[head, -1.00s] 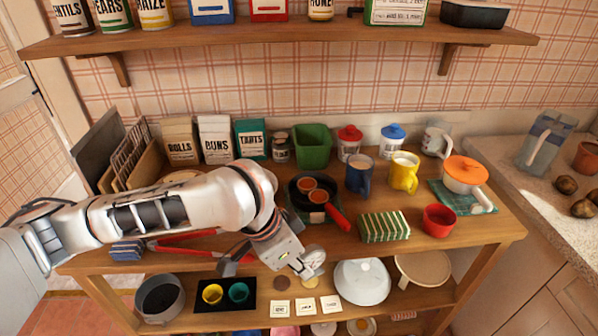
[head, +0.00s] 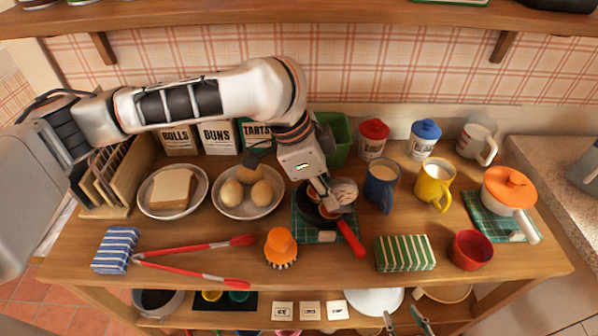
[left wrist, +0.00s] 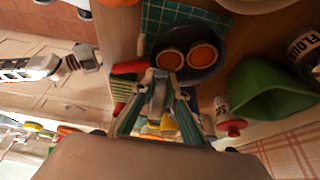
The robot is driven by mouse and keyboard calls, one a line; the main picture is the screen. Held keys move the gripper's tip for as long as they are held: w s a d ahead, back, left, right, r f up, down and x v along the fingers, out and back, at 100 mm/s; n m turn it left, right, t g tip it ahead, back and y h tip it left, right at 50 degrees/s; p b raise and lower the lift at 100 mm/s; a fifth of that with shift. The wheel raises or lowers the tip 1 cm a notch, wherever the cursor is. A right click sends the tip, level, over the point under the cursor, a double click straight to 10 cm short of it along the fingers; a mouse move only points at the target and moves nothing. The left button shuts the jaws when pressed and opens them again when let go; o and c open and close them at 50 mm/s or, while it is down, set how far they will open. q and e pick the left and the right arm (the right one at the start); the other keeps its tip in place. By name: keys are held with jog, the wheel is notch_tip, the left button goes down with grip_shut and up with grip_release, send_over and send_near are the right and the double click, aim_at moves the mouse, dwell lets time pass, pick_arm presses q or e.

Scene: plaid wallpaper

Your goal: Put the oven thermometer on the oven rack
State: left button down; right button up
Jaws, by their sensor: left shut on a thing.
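My left gripper (head: 332,203) is shut on a small round silver-rimmed thing (head: 345,191), seemingly the oven thermometer. It holds it above the small dark pan on the table; its face cannot be read. In the left wrist view the fingers (left wrist: 158,112) show above the table, and the held thing is hard to make out. A wire rack, seemingly the oven rack (head: 108,179), stands upright in a wooden holder at the table's left, partly behind my left arm. My right gripper (head: 406,322) shows at the bottom edge, its fingers apart and empty.
The dark pan (head: 310,212) lies on a teal mat under my left gripper. A bread plate (head: 150,205), a bowl of round brown things (head: 248,207), red tongs (head: 195,247) and an orange-topped brush (head: 281,246) lie leftward. Mugs (head: 381,185) stand to the right.

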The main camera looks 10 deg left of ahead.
pick_arm(q)
jog(key=w+a, duration=0.3)
jog(key=w, duration=0.1)
jog(key=w+a+f, duration=0.1)
jog(key=w+a, duration=0.1)
jog(key=w, duration=0.2)
jog(key=w+a+f, duration=0.1)
jog(key=w+a, duration=0.2)
jog(key=w, duration=0.1)
jog(key=shift+a+f+b, duration=0.15)
jog(key=shift+a+b, duration=0.2)
jog(key=shift+f+b, duration=0.35)
jog(key=shift+f, duration=2)
jog(key=shift+w+a+f, duration=0.1)
jog(key=shift+w, duration=0.05)
jog(key=c, duration=2.3)
grip_release()
jog(key=shift+c, duration=0.2)
jog(key=shift+o, duration=0.2)
